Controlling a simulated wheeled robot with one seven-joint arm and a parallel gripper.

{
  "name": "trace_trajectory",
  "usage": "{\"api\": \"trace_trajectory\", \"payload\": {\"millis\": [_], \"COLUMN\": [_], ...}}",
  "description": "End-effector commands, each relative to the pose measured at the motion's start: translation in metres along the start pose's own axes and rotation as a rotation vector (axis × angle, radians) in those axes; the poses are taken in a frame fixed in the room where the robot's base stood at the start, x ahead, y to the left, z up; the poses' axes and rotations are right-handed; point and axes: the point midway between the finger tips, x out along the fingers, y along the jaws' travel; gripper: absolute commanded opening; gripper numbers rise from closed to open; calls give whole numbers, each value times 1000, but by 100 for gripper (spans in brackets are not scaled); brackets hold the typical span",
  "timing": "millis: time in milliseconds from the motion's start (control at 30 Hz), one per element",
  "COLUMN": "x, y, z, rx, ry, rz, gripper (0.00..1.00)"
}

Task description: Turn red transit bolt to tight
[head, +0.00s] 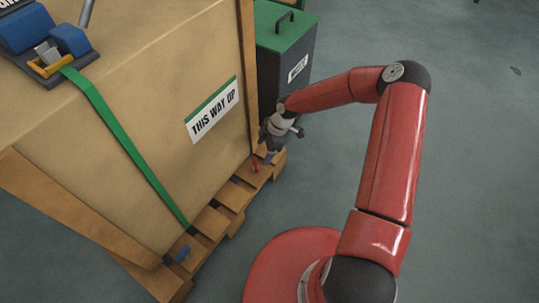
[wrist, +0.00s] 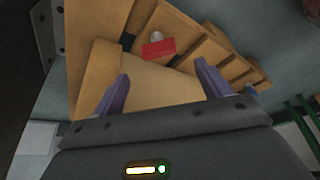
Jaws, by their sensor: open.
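The red transit bolt (head: 254,166) sits low on the wooden pallet (head: 232,196), by the corner of the large crate (head: 155,110). In the wrist view the bolt shows as a red block (wrist: 159,49) with a rounded silver part (wrist: 157,36) beside it. My gripper (head: 268,158) is just right of the bolt in the head view. In the wrist view my gripper (wrist: 163,82) has its two purple fingers wide apart, with nothing between them. The red block lies beyond the fingertips, roughly centred, and looks apart from them. The bolt's lower part is hidden.
A dark bin with a green lid (head: 283,25) stands close behind the crate corner.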

Motion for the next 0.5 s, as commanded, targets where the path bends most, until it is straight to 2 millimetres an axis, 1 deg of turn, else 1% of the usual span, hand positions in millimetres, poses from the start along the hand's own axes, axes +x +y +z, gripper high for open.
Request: {"api": "trace_trajectory", "payload": {"millis": [67, 133, 400, 500], "x": [2, 10, 54, 66], "y": [2, 1, 1, 1], "z": [-2, -3, -3, -3], "rx": [-28, -32, -30, -28], "ry": [8, 8, 7, 7], "rz": [6, 5, 4, 4], "gripper": [76, 76, 76, 76]}}
